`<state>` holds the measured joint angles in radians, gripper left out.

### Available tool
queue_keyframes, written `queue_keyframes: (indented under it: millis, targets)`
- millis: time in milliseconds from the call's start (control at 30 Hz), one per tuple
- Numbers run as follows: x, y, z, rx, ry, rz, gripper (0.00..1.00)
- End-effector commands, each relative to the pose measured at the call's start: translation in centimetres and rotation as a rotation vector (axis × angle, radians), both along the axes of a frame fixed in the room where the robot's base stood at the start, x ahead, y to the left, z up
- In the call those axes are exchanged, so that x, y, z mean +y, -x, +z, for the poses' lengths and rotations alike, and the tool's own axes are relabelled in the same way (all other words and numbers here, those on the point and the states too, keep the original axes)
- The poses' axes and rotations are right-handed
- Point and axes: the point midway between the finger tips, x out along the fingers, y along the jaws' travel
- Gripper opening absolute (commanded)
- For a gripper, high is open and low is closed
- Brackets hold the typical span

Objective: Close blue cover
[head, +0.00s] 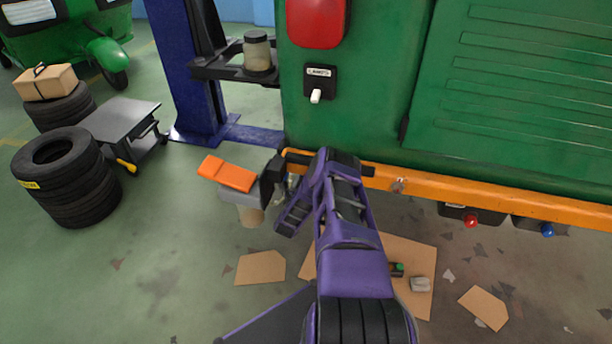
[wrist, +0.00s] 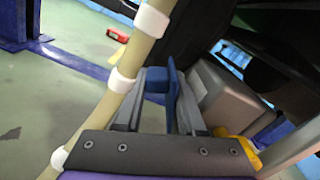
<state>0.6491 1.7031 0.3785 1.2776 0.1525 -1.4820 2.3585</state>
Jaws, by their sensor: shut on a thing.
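My gripper (wrist: 162,86) is in the middle of the wrist view, its fingers close together. A thin upright blue piece, which looks like the blue cover (wrist: 173,78), stands between the fingertips, and my gripper is shut on it. Most of its shape is hidden by the fingers. In the head view my arm reaches forward to the lower edge of the green vehicle, and the blue cover cannot be made out there.
The green vehicle (head: 365,125) has an orange bumper (head: 480,188). A beige pole (wrist: 140,50) with white rings passes close left of my gripper; a grey box (wrist: 222,97) is close right. Tyres (head: 62,175) and a low grey cart (head: 120,118) stand left. Cardboard pieces lie on the floor.

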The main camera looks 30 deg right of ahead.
Motion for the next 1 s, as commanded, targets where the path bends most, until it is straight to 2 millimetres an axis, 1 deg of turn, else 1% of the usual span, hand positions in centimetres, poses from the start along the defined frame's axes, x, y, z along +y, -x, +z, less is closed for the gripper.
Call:
queue_keyframes:
  millis: [33, 133, 167, 200, 267, 767, 867, 1000]
  targets:
    - [0.39, 0.03, -0.42, 0.005, -0.007, 0.006, 0.0]
    - [0.41, 0.02, -0.42, 0.006, -0.007, 0.006, 0.0]
    - [0.41, 0.02, -0.42, 0.006, -0.007, 0.006, 0.42]
    - [0.39, 0.01, -0.4, 0.006, -0.007, 0.006, 0.5]
    - [0.33, 0.0, -0.34, 0.005, -0.006, 0.006, 0.6]
    - [0.1, -0.09, -0.03, 0.015, 0.013, 0.001, 0.61]
    - [0.26, -0.3, -0.14, 0.061, 0.053, 0.003, 0.61]
    - [0.84, -0.72, -0.74, 0.186, 0.16, 0.005, 0.61]
